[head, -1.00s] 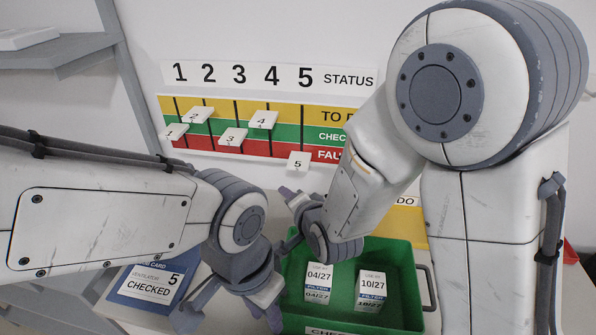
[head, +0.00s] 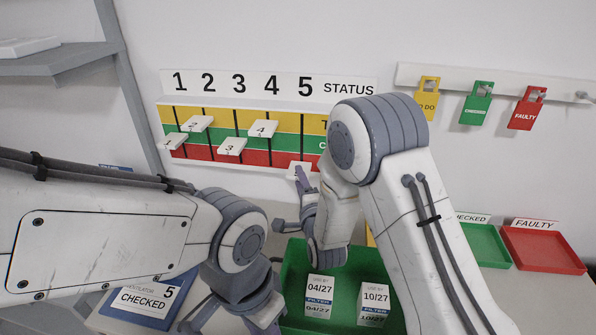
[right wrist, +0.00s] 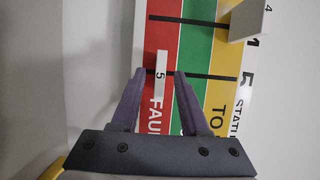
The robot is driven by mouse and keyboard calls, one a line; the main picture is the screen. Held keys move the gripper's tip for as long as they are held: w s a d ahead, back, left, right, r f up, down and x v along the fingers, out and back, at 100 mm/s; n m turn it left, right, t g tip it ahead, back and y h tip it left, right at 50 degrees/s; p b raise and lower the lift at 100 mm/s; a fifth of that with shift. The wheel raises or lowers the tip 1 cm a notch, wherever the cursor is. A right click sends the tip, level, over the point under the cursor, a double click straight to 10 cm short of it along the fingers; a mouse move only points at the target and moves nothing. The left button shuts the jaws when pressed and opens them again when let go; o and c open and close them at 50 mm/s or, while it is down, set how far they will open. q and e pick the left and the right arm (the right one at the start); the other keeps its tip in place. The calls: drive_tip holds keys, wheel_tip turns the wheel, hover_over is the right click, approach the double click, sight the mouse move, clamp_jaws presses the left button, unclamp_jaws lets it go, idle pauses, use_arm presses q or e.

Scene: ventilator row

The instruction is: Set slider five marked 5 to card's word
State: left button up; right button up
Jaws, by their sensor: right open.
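Slider 5 (right wrist: 161,75) is a white tab over the red FAULTY band (right wrist: 162,37) in the right wrist view. In the head view, slider 5 (head: 297,170) is partly hidden by my right gripper. My right gripper (head: 289,200) is open at the board; its fingertips (right wrist: 160,73) lie on either side of the tab, and contact cannot be told. The blue-edged card (head: 145,300) reads VENTILATOR 5 CHECKED. The green CHECKED band (right wrist: 196,40) lies beside the red one. My left gripper (head: 230,318) is open and empty near the card, its tips cut off by the frame.
Sliders 1 (head: 171,141), 2 (head: 196,124), 3 (head: 231,146) and 4 (head: 263,128) stand left of slider 5. A green bin (head: 292,275) with filter boxes is below my right arm. Coloured tags (head: 477,103) and a red tray (head: 545,248) are at right.

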drive_tip(key=shift+x, duration=1.35)
clamp_jaws()
idle(0.4)
